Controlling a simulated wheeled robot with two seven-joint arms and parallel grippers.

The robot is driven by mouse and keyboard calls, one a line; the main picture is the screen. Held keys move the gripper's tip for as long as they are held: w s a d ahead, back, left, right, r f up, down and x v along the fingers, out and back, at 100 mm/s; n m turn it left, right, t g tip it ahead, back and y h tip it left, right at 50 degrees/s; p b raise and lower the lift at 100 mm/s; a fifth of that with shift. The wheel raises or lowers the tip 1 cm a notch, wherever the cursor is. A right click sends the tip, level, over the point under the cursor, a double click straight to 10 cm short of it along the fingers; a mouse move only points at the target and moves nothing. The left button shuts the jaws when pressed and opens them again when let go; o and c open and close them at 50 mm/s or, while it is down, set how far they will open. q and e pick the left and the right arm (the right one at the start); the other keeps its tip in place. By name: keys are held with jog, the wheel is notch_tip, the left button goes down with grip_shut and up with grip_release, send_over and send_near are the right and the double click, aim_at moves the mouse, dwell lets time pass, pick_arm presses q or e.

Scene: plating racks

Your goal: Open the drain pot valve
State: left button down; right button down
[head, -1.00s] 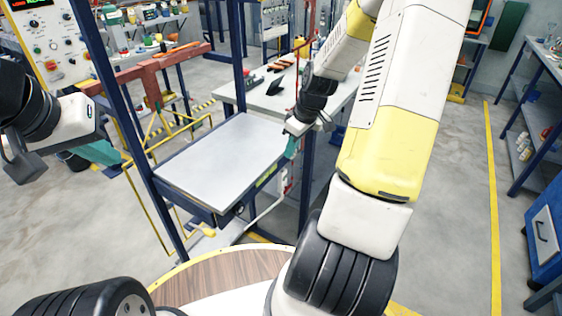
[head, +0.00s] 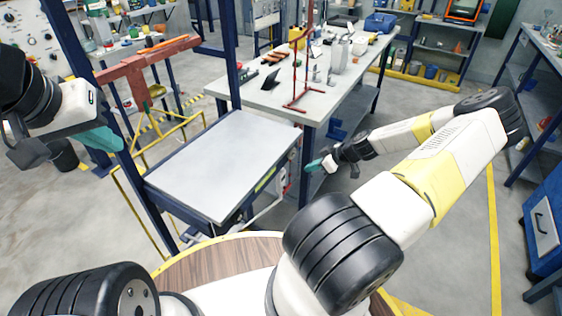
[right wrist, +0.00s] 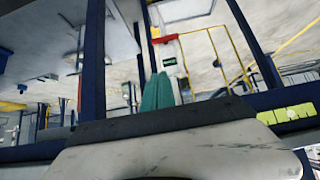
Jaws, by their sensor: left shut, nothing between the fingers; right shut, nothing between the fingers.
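My right gripper (head: 314,166), with teal fingers, is shut and empty just to the right of the steel-topped stand, low beside its blue frame. In the right wrist view its fingers (right wrist: 158,92) are together, with a small red part (right wrist: 164,39) beyond their tips. A small red and white fitting (head: 283,184) shows on the stand's right side, left of the right gripper and apart from it. I cannot tell whether either is the drain pot valve or how it is set. My left gripper (head: 104,139) is shut and empty at the left, beside the blue post.
The steel-topped stand (head: 215,165) has blue posts and a yellow rail (head: 155,150) on its left. A grey worktable (head: 255,97) with a red stand stands behind. A blue cabinet (head: 541,235) is at the right. Floor between is clear.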

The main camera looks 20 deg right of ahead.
dwell(0.3)
send_over(285, 188)
jog(key=d, duration=0.4)
notch_tip(285, 188, down, 7)
jog(key=shift+s+a+f, duration=0.15)
jog(key=shift+f, duration=1.95)
